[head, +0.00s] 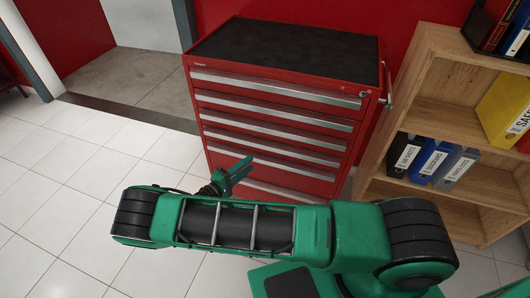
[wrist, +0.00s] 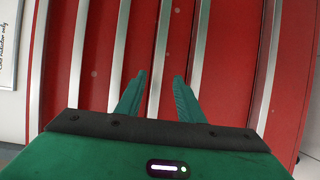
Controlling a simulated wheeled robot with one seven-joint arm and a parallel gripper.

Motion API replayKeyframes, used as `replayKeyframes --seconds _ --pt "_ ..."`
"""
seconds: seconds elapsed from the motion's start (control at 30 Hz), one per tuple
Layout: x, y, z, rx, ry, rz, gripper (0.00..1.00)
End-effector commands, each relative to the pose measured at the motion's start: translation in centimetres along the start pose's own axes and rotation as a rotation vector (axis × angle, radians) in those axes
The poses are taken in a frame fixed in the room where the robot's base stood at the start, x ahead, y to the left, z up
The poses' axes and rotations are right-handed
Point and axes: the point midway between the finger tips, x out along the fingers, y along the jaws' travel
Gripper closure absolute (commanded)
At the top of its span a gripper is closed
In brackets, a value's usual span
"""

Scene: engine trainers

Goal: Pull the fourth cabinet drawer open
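The red cabinet (head: 228,137) stands ahead with several drawers, each with a long silver handle strip. All drawers look closed. The fourth drawer's handle (head: 275,148) is the fourth strip from the top. My gripper (head: 244,168) is in front of the lower drawers, its green fingers pointing at the cabinet. In the wrist view the fingers (wrist: 160,88) are apart and empty, with one silver handle strip (wrist: 161,50) running between them in the picture. Contact with that strip cannot be told, nor exactly which drawer it belongs to. My arm hides part of the lowest drawers.
A wooden shelf (head: 450,75) with binders (head: 431,162) stands close on the cabinet's right. White tiled floor (head: 60,190) is clear on the left.

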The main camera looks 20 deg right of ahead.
Motion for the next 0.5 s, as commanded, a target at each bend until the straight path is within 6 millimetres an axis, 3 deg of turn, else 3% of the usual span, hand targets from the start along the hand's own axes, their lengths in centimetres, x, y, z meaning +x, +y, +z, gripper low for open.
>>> replayKeyframes --seconds 0.23,0.5 --pt "0.7 -0.3 -0.1 0.000 0.017 0.025 0.66" --pt "5.3 -0.2 -0.1 0.000 0.015 0.024 0.66"
